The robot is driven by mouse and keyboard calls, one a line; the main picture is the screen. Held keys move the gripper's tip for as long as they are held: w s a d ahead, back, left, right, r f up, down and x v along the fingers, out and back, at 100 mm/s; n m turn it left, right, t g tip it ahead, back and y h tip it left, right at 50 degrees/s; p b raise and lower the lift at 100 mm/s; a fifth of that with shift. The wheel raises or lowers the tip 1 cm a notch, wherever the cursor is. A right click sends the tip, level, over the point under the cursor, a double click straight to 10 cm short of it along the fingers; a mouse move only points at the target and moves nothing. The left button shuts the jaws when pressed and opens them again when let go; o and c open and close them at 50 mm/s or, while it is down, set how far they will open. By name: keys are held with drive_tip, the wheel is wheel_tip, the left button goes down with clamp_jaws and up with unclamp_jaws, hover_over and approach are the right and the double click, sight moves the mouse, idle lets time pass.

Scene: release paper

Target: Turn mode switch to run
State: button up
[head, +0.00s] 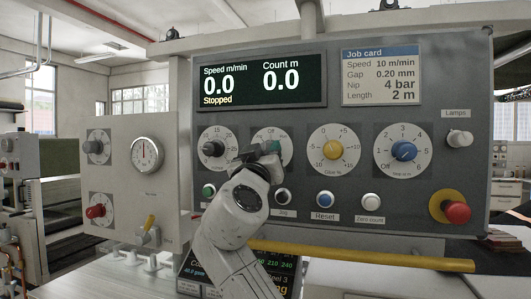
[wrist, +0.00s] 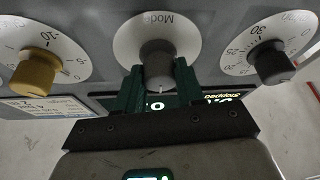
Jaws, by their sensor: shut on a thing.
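The mode switch is a dark round knob on a white dial (head: 285,152) in the head view, largely hidden behind my gripper (head: 262,153). In the wrist view the picture is upside down, and the mode knob (wrist: 157,60) sits between my two dark green fingers, which are shut on its sides. The word Mode shows on its dial (wrist: 185,38). A small white mark on the knob points to the bottom of the wrist picture, toward the display side. The display (head: 260,82) reads Stopped, with speed and count 0.0.
Close beside the mode dial are a black knob (head: 212,149) on the left and a yellow knob (head: 333,150) on the right. A blue knob (head: 403,151) is further right. Push buttons sit below, including blue Reset (head: 325,200). A red stop button (head: 456,211) and yellow bar (head: 365,257) project.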

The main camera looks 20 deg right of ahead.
drive_tip(key=shift+c, duration=0.9)
drive_tip(key=shift+f, duration=0.1)
drive_tip(key=shift+f+m+b, duration=0.1)
drive_tip(key=shift+m+b, duration=0.3)
drive_tip(key=shift+b, duration=0.3)
drive_tip(key=shift+w+a+r+m+g+h+b, duration=0.1)
drive_tip(key=shift+m+g+h+b, duration=0.95)
drive_tip(key=shift+m, duration=1)
drive_tip(key=shift+s+r+m+g+h+b, duration=0.1)
drive_tip(key=shift+m+g+h+b, duration=0.45)
drive_tip(key=shift+m+b, duration=1.15)
drive_tip(key=shift+w+a+r+m+g+h+b, duration=0.1)
drive_tip(key=shift+m+g+h+b, duration=0.8)
drive_tip(key=shift+m, duration=1.45)
drive_tip(key=o, duration=1)
drive_tip(key=shift+f, duration=0.1)
drive_tip(key=shift+o, duration=0.2)
